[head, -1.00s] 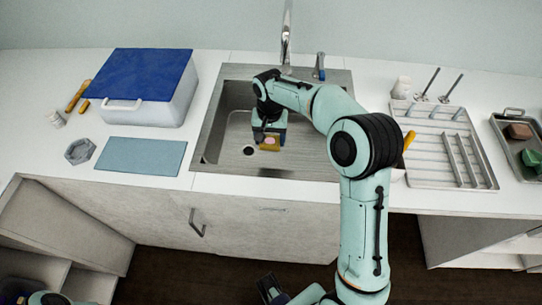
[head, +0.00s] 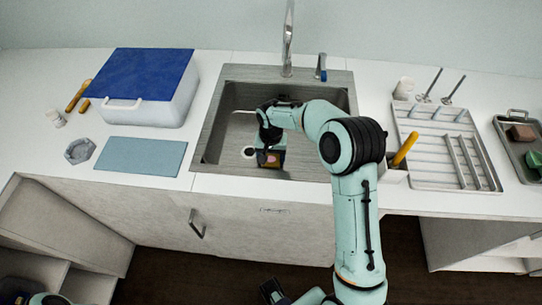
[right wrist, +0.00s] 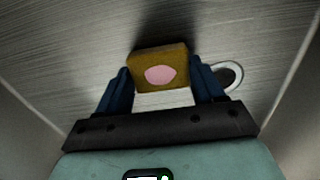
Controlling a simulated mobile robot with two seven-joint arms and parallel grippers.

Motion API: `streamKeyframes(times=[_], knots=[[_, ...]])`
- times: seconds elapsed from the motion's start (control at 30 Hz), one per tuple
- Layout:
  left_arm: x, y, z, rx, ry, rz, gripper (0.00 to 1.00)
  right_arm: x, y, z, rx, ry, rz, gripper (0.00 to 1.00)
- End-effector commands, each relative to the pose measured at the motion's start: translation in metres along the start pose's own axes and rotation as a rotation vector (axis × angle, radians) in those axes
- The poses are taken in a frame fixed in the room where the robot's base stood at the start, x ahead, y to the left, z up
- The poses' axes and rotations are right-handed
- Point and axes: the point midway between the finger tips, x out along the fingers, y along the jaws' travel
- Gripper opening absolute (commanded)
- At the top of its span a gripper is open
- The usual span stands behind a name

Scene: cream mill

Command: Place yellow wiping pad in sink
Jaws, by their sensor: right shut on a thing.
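The yellow wiping pad (head: 270,158) is a small brownish-yellow block with a pink oval on its face. My right gripper (head: 269,149) is shut on it, inside the outline of the sink (head: 213,142), near the front and right of the drain. In the right wrist view the pad (right wrist: 160,58) sits between the two dark blue fingers of my right gripper (right wrist: 163,85), with the metal sink floor behind it. I cannot tell whether the pad touches the floor. My left gripper is not clearly in view.
The tap (head: 288,40) stands behind the sink. A blue-lidded box (head: 150,108) and blue mat (head: 141,156) lie left. A drying rack (head: 430,160) and a yellow-handled thing (head: 404,148) are right. The drain ring (right wrist: 230,74) is close beside my right gripper.

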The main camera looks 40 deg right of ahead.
Motion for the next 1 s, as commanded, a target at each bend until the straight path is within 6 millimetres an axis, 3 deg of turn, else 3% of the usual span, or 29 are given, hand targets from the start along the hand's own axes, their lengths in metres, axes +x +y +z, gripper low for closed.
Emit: streamKeyframes(times=[0.07, 0.1, 0.17, 0.2, 0.57, 0.67, 1.0], knots=[[0.002, -0.001, 0.000, 0.000, -0.001, 0.000, 0.00, 0.003, 0.000, 0.000, 0.000, -0.001, 0.000, 0.40], [0.003, -0.001, 0.000, 0.000, -0.001, 0.000, 0.00, 0.004, 0.000, 0.000, 0.000, -0.001, 0.000, 0.71], [0.002, -0.001, 0.000, 0.000, -0.001, 0.000, 0.00, 0.003, 0.000, 0.000, 0.000, 0.000, 0.000, 0.90], [0.002, -0.001, 0.000, 0.000, -0.001, 0.000, 0.00, 0.003, 0.000, 0.000, 0.000, 0.000, 0.000, 0.93], [-0.001, 0.001, 0.000, 0.000, 0.000, 0.000, 0.00, -0.004, 0.000, -0.001, 0.000, 0.001, -0.001, 0.93], [-0.002, 0.001, 0.000, 0.000, 0.001, 0.000, 0.00, -0.018, -0.001, -0.001, 0.000, 0.003, -0.002, 0.93], [-0.009, 0.003, -0.001, 0.001, 0.003, 0.001, 0.00, -0.090, -0.001, -0.001, 0.000, 0.003, -0.002, 0.93]])
